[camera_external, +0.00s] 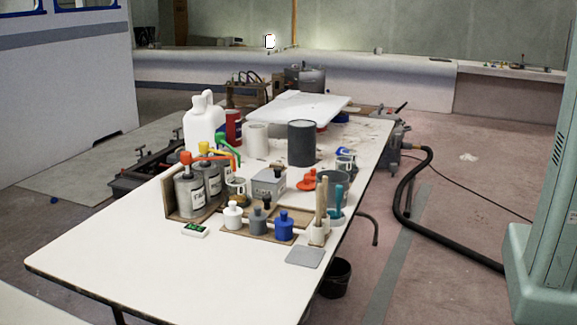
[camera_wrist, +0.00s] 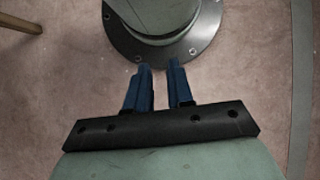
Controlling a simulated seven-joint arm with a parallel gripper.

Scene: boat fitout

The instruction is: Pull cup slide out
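My gripper (camera_wrist: 159,66) shows in the wrist view with two blue fingers, a gap between them and nothing in it. In the external view, one mug (camera_external: 237,189) stands by the pump bottles. Another mug (camera_external: 345,163) stands near the table's right edge. I cannot pick out for sure which part is the cup slide; no cup or slide shows in the wrist view.
The long white table (camera_external: 130,255) is clear at its front left. Pump bottles (camera_external: 190,193), small bottles (camera_external: 284,228), a grey box (camera_external: 269,182) and a dark can (camera_external: 301,143) crowd its middle. A black hose (camera_external: 408,195) lies on the floor to the right.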

